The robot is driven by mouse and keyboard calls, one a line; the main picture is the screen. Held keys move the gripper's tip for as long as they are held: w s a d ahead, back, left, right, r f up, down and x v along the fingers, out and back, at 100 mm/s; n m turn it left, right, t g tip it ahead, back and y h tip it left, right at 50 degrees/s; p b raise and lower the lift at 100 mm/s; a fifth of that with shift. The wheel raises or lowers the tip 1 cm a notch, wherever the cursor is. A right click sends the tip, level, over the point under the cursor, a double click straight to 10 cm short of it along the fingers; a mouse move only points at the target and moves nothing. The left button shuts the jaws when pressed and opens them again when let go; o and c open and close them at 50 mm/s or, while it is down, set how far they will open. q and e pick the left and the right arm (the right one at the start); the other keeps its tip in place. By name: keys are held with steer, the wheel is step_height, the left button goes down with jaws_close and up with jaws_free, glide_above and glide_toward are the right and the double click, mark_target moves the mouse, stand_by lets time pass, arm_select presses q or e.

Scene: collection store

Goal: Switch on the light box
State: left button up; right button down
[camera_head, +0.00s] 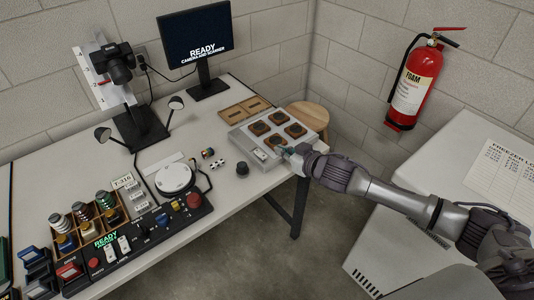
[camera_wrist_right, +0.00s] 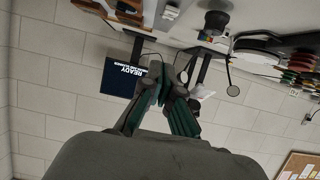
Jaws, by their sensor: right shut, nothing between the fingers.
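The light box (camera_head: 243,141) is a pale, flat panel at the right end of the table in the head view. My right gripper (camera_head: 282,151) is shut and empty, at the box's front edge just right of the switch plate. I cannot tell whether it touches the box. In the right wrist view its fingers (camera_wrist_right: 172,82) come together with nothing between them. My left gripper is in neither view.
A control panel (camera_head: 125,245) with knobs and buttons lies along the table's front left. A wooden stool (camera_head: 308,115) is behind the box. A white cabinet (camera_head: 440,190) stands right, across a floor gap.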

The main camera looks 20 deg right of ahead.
glide_above(267, 162)
steer(key=f, duration=0.3)
steer(key=shift+w+a, duration=0.2)
steer(key=shift+w, duration=0.2)
steer(key=f, duration=0.3)
steer(key=shift+s+d, duration=0.15)
steer(key=shift+s, duration=0.2)
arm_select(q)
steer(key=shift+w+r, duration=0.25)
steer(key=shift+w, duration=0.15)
arm_select(e)
steer(key=shift+s+f, duration=0.1)
steer(key=shift+f, duration=0.4)
